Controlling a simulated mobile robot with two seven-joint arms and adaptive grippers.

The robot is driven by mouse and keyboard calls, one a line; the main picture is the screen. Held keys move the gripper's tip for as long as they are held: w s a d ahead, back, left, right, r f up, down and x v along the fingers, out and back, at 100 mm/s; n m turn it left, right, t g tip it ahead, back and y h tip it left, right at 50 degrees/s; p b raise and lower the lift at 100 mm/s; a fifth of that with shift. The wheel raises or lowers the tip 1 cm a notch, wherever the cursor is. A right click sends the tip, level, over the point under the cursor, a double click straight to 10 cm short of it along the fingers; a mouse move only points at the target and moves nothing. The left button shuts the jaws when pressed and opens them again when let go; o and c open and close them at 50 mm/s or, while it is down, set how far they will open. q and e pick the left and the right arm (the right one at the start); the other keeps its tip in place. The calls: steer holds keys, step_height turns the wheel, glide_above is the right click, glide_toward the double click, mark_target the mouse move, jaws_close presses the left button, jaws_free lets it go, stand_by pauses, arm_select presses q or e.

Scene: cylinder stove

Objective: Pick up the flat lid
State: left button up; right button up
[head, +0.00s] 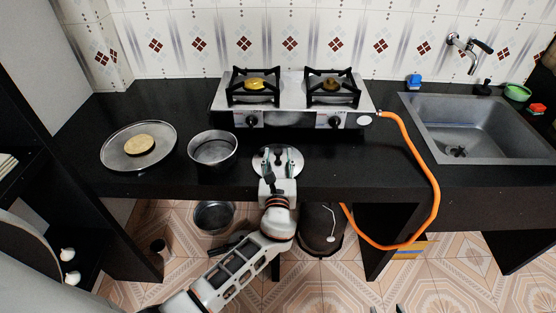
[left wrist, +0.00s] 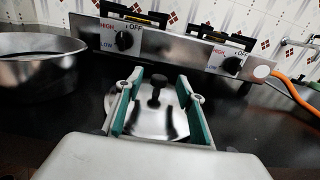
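The flat lid (head: 277,154) is a shiny round metal disc lying on the black counter in front of the stove. In the left wrist view the lid (left wrist: 150,122) shows its upright black knob (left wrist: 157,88). My left gripper (head: 280,158) is over the lid from the front, its two fingers spread apart. In the left wrist view the green-padded fingers (left wrist: 160,106) stand either side of the knob, with gaps. The lower part of the lid is hidden by the gripper. Two small tips of my right gripper (head: 385,309) show apart at the bottom edge, with nothing visible between them.
The two-burner stove (head: 290,112) stands just behind the lid. A metal pot (head: 213,150) is to its left, and a tray (head: 112,157) with a round tan board (head: 139,145) is further left. An orange hose (head: 432,170) and a sink (head: 480,125) are at right.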

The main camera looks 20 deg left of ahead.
arm_select(q)
steer(key=shift+w+a, duration=0.2)
steer(key=shift+w, duration=0.35)
jaws_close()
steer(key=shift+r, duration=0.15)
